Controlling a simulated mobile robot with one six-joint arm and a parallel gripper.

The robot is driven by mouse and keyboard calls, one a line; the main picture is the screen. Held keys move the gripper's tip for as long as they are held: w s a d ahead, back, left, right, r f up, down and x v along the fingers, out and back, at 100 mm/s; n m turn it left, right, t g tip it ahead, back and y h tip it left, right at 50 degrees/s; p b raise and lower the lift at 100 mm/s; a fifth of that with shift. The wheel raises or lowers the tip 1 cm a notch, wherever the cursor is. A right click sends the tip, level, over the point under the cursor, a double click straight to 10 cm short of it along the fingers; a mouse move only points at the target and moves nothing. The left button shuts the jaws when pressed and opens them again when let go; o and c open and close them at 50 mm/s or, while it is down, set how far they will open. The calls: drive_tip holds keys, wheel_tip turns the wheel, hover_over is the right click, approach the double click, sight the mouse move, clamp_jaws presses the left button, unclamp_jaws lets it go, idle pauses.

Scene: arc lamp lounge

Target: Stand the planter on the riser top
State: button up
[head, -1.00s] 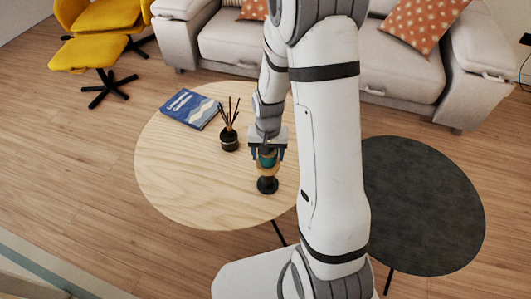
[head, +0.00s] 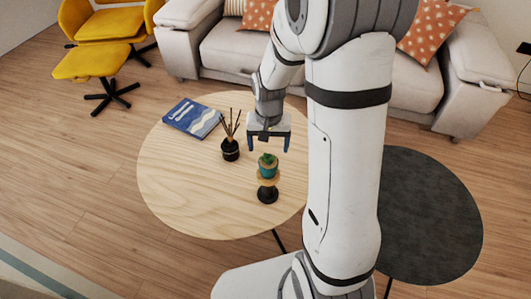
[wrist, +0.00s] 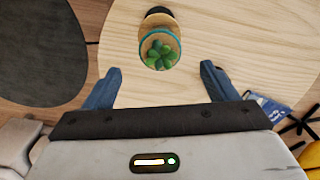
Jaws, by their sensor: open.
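The planter (head: 267,168) is a small teal pot with a green plant. It stands upright on the wooden top of the riser (head: 268,179), which has a dark stem and a round black base on the wooden table. In the wrist view the planter (wrist: 160,51) shows from above, over the riser top (wrist: 163,35). My gripper (head: 267,147) is open and empty, above and behind the planter in the head view. In the wrist view its blue fingers (wrist: 157,82) are spread wide, apart from the planter.
A black reed diffuser (head: 230,148) stands on the round wooden table (head: 185,185), left of the riser. A blue book (head: 192,118) lies farther back. A dark round table (head: 430,220) is at the right. The table's front left is clear.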

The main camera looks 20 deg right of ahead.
wheel_tip(320, 180, up, 3)
drive_tip(key=shift+s+f, duration=0.1)
drive_tip(key=s+r+n+t, duration=0.1)
drive_tip(key=s+r+n, duration=0.2)
drive_tip(key=s+r, duration=0.8)
drive_tip(key=s, duration=0.4)
drive_tip(key=shift+a+r+n+t, duration=0.3)
drive_tip(key=shift+a+n+t, duration=0.1)
